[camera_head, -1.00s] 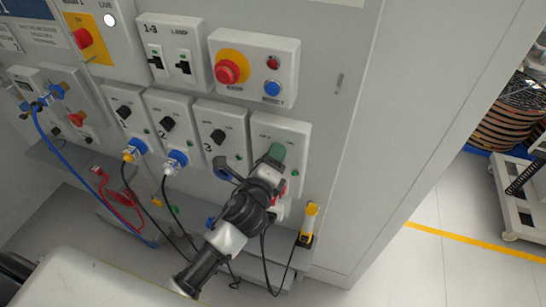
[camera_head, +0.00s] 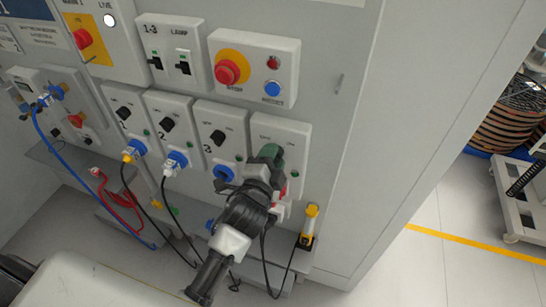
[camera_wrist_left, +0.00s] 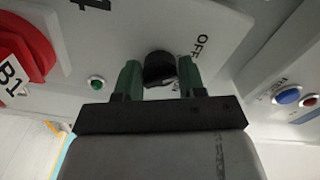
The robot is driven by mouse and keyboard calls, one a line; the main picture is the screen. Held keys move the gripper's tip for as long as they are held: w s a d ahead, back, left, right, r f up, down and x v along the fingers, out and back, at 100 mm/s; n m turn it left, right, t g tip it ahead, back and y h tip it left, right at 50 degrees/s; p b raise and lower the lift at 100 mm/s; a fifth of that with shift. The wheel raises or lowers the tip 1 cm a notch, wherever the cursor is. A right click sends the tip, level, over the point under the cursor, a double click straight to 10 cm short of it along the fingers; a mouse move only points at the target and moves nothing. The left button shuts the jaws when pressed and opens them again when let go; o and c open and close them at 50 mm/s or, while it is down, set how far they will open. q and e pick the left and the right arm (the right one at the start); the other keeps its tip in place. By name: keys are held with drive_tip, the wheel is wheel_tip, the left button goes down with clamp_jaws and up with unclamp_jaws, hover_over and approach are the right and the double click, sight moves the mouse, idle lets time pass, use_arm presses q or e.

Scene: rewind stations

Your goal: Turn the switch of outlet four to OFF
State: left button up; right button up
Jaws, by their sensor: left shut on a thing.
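Outlet four is the rightmost panel (camera_head: 296,133) in the lower row in the head view. My left gripper (camera_head: 269,153) is at its upper part and hides the switch there. In the left wrist view, the black switch knob (camera_wrist_left: 159,67) sits between the green fingertips of my left gripper (camera_wrist_left: 160,82), which is shut on it. The word OFF (camera_wrist_left: 200,45) is printed beside the knob. Which way the knob points is not clear. My right gripper is not in view.
A red plug with a B1 tag (camera_wrist_left: 22,62) is in outlet four, below the switch. Outlet three (camera_head: 220,138) is just left. The emergency stop (camera_head: 228,72) and blue reset button (camera_head: 272,89) are above. A yellow-handled device (camera_head: 310,217) stands at lower right.

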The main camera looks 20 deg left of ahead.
use_arm(q)
drive_tip(key=shift+n, duration=0.6)
drive_tip(key=o, duration=0.9)
drive_tip(key=s+b, duration=0.1)
drive_tip(key=s, duration=0.4)
drive_tip(key=s+b, duration=0.2)
drive_tip(key=s, duration=0.4)
drive_tip(key=shift+a, duration=0.2)
drive_tip(key=shift+w, duration=0.1)
